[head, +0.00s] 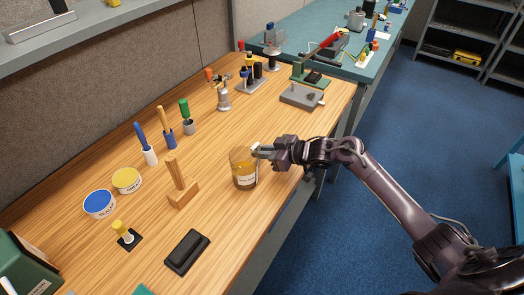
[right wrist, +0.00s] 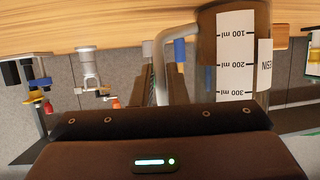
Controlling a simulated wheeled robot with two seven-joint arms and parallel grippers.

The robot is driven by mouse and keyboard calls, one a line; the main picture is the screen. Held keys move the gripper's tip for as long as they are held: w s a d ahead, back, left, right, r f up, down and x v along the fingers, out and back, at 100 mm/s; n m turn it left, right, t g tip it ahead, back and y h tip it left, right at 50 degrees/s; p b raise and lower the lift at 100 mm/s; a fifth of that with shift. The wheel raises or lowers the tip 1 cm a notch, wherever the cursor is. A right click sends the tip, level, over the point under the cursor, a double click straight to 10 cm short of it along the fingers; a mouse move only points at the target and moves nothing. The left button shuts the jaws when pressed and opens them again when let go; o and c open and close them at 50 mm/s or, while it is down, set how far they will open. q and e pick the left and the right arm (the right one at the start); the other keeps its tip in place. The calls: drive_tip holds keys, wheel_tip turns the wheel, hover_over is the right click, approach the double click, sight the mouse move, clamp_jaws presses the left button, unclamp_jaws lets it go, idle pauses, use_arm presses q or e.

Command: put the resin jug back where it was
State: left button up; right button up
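The resin jug (head: 244,172) is a clear jug of amber liquid with a white label. It is upright near the front edge of the wooden bench, and I cannot tell whether its base touches the wood. My right gripper (head: 262,151) is at its handle, on the right side. In the right wrist view, which is upside down, the jug (right wrist: 207,70) shows its millilitre scale. The grey handle (right wrist: 162,55) runs between the close-set fingers, which appear shut on it. My left gripper is not in view.
A wooden stand (head: 182,190) is left of the jug, and a black block (head: 187,252) lies nearer. Blue (head: 99,204) and yellow (head: 127,181) tins and upright tools stand toward the back. A grey metal fixture (head: 302,96) is farther along. Bare wood lies between.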

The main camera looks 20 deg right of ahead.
drive_tip(key=o, duration=0.3)
drive_tip(key=shift+o, duration=0.2)
drive_tip(key=shift+r, duration=0.1)
drive_tip(key=b+v, duration=0.1)
drive_tip(key=v, duration=1.1)
drive_tip(key=shift+b, duration=0.4)
